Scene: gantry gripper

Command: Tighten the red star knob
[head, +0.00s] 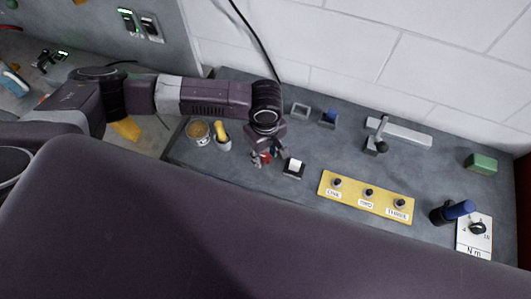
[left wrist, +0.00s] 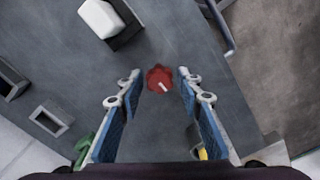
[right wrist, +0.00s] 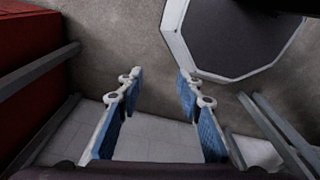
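The red star knob (left wrist: 159,79) is a small lobed red knob with a white mark on the grey bench top. In the left wrist view it lies between and just beyond the fingertips of my left gripper (left wrist: 158,82). The left gripper is open with blue-padded fingers on either side, apparently not touching the knob. My right gripper (right wrist: 157,80) is open and empty, over the floor in the right wrist view.
A white rocker switch on a black base (head: 293,168) stands close right of the left gripper. A yellow panel with several knobs (head: 367,196) lies further right. Cups (head: 199,133) stand to the left. A lever (head: 377,142) and a blue-handled part (head: 452,211) stand right.

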